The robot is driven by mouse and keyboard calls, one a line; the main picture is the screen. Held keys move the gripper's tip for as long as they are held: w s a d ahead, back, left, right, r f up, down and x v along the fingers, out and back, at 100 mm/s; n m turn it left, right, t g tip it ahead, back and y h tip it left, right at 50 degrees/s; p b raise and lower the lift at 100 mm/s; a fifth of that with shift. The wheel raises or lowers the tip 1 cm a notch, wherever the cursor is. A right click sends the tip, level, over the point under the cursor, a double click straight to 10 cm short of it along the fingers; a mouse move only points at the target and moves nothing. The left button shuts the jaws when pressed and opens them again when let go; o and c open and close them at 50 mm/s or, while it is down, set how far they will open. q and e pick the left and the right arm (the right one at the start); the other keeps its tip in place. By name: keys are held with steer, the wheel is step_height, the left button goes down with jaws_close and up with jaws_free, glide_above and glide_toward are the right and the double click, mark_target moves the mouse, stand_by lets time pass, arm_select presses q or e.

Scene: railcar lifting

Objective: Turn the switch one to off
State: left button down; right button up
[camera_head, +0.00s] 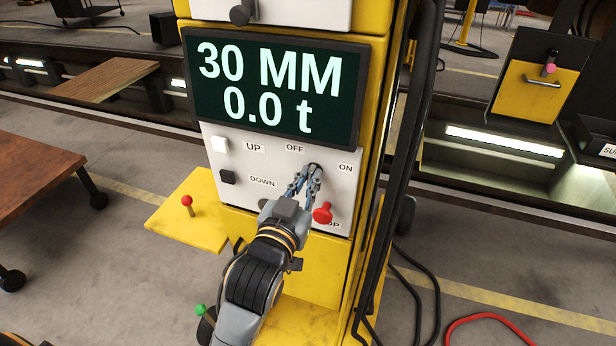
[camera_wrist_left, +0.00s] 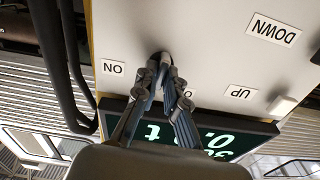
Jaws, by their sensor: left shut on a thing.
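The white control panel (camera_head: 237,158) carries a dark rotary switch (camera_head: 316,167) between the OFF label (camera_head: 294,149) and the ON label (camera_head: 345,168). My left gripper (camera_head: 308,176) is at this switch, its fingers shut on the knob. In the left wrist view, upside down, the switch (camera_wrist_left: 160,58) shows as a dark round knob between my fingertips (camera_wrist_left: 160,76), near the ON label (camera_wrist_left: 113,68). The fingers partly cover the knob and the OFF label there, and which way the knob points cannot be told. My right gripper is not in view.
A red stop button (camera_head: 323,212) sits just below right of the switch. White UP (camera_head: 219,144) and black DOWN (camera_head: 227,177) buttons are at left. The display (camera_head: 275,88) above reads 30 MM and 0.0 t. Black cables (camera_head: 405,150) hang at right.

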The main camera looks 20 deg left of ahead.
arm_select(q)
steer(key=shift+n, duration=0.5)
steer(key=c, duration=1.6)
jaws_free()
steer(key=shift+o, duration=0.9)
steer(key=shift+w, duration=0.1)
steer(key=s, duration=0.7)
steer(key=shift+s+a, duration=0.15)
steer(key=shift+s, duration=0.1)
